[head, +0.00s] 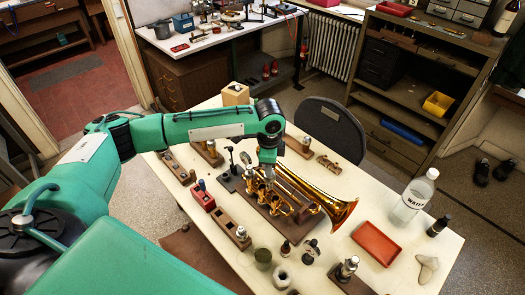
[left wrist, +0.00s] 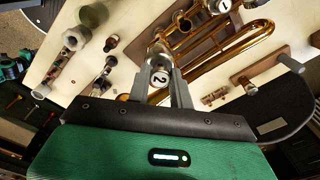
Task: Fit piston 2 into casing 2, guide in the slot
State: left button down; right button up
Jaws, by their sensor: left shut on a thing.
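My left gripper (head: 267,166) reaches down over the valves of the brass horn (head: 312,200), which lies on a brown board on the table. In the left wrist view the two grey fingers (left wrist: 165,90) are shut on piston 2 (left wrist: 160,77), whose round white top carries a "2". Casing 2 is hidden beneath the piston and fingers, so I cannot tell whether the piston is in it or above it. The guide and the slot are not visible. A cap marked "1" (left wrist: 222,6) shows beside the horn's tubing. My right gripper is not in view.
A water bottle (head: 413,196) and an orange tray (head: 376,243) stand at the table's right. A wooden rack (head: 230,228) and a red block (head: 202,199) lie left of the horn. Small jars stand along the front edge. A dark chair (head: 330,128) is behind the table.

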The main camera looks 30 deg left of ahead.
pick_arm(q)
jog(key=w+a+f+m, duration=0.4)
jog(key=f+m, duration=0.1)
jog(key=m, duration=0.3)
jog(key=shift+a+f+b, duration=0.2)
jog(key=shift+f+b, duration=0.15)
jog(key=shift+b, duration=0.1)
dwell(0.8)
jog(key=shift+w+p, duration=0.1)
jog(key=shift+p, duration=0.25)
jog(key=shift+r, duration=0.1)
dwell(0.3)
jog(key=shift+p, duration=0.4)
